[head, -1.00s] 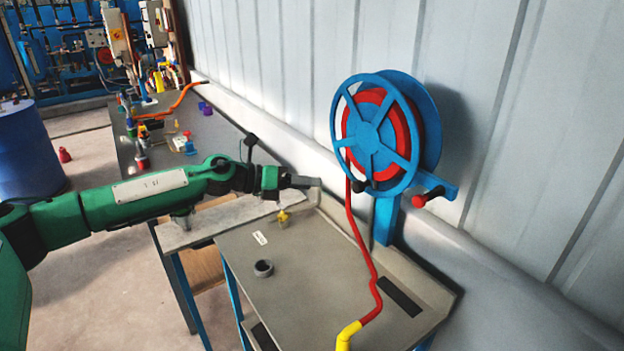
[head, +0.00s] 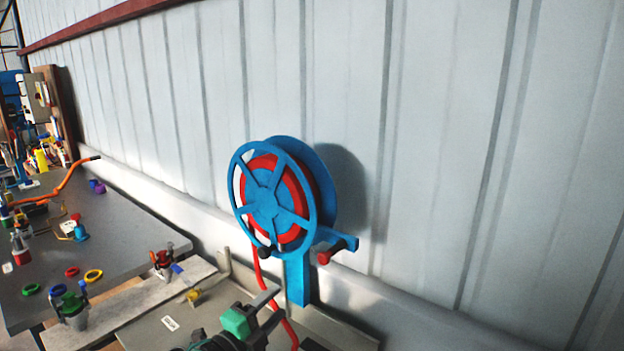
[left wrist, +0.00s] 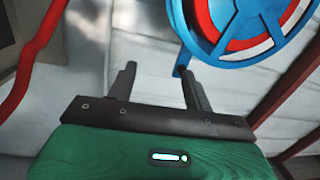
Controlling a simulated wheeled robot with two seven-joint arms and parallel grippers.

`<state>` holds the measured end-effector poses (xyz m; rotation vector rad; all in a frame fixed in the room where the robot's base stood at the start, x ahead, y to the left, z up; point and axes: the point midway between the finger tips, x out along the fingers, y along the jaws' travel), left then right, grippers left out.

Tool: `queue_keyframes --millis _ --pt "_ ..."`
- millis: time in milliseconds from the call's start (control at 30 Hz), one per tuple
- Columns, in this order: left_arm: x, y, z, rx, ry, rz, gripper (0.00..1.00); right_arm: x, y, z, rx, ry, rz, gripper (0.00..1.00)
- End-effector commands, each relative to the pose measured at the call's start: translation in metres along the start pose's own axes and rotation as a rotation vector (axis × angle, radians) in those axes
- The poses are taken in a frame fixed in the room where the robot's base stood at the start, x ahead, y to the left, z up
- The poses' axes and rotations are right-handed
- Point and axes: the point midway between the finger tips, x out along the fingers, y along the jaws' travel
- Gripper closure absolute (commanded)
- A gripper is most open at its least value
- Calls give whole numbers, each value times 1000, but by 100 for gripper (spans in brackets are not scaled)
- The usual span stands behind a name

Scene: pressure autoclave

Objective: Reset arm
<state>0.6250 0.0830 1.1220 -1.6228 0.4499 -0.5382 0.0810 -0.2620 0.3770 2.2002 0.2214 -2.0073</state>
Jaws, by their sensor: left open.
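My left gripper (head: 268,306) is low in the head view, in front of the blue reel's post and over the near table. In the left wrist view its two dark fingers (left wrist: 160,88) stand apart with nothing between them. The blue hose reel (head: 270,200) with its red hose stands beyond the gripper, and part of its rim also shows in the left wrist view (left wrist: 235,45). The gripper looks apart from the reel. My right gripper is in neither view.
The near grey table (head: 170,325) lies under my left arm. Red hose (left wrist: 35,65) hangs at the left of the wrist view. A longer table (head: 120,235) at left holds valves, colored rings and an orange hose (head: 65,180). A corrugated wall (head: 430,130) stands behind.

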Motion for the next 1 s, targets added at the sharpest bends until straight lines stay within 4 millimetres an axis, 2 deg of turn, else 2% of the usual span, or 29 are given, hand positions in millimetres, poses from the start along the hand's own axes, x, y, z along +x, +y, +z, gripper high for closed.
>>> queue_keyframes --millis 67,267,467,667,800,1000 --pt "-11 14 -5 -126 -72 19 49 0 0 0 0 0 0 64" --pt "-48 49 -4 -426 -282 88 49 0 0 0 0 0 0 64" --pt "-101 92 -1 -711 -514 187 49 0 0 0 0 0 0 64" --pt "-173 140 -5 -974 -770 313 49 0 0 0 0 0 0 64" --pt "-232 170 -14 -1140 -957 409 49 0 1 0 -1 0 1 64" --pt "-305 196 -34 -1304 -1175 525 49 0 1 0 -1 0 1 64"
